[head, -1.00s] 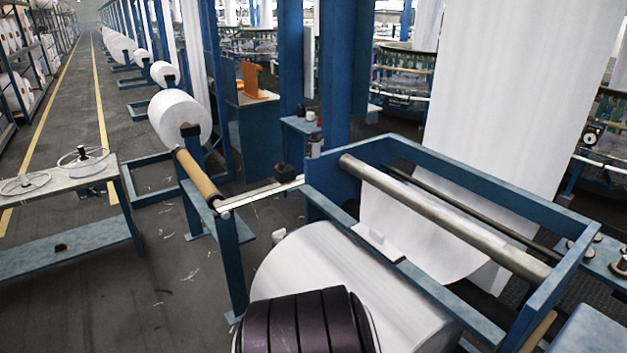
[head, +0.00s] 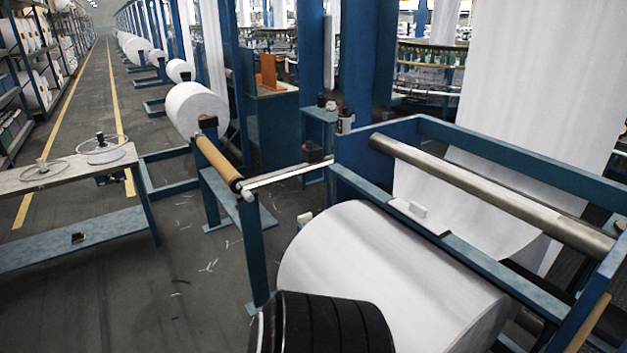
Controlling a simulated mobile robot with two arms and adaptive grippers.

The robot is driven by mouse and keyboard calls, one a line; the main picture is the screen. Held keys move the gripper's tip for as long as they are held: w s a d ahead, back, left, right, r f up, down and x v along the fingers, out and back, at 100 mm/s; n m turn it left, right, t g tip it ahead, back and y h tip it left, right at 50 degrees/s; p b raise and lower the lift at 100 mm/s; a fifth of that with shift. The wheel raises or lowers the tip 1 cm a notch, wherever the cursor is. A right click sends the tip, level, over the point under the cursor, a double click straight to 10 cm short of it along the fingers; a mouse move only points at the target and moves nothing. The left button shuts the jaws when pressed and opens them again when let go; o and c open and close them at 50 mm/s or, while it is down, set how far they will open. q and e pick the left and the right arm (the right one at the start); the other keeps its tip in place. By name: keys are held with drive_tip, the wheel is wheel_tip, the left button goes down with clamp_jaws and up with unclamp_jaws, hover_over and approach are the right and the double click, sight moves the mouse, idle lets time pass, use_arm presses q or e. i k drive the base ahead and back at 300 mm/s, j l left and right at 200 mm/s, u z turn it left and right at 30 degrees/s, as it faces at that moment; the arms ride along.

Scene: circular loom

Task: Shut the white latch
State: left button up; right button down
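No part is clearly marked as the white latch. A narrow white bar (head: 287,178) runs from the post at the end of a brown roller to the blue frame. A small white block (head: 417,210) stands on a white plate on the frame's front rail. Another small white block (head: 305,217) shows at the left edge of the large white fabric roll. I cannot tell which of these is the latch, or whether it is open or shut. Neither of my grippers is in view.
The blue frame (head: 470,138) with a metal roller (head: 490,192) surrounds hanging white fabric. The large roll (head: 390,275) fills the lower middle, behind a dark ribbed round shape (head: 325,325). A table (head: 70,172) stands left. Floor between is mostly clear.

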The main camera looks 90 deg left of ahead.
sight(304, 218)
drive_tip(key=k+j+u, duration=0.15)
drive_tip(key=k+u, duration=0.2)
drive_tip(key=k+j+u, duration=0.2)
drive_tip(key=k+u, duration=0.15)
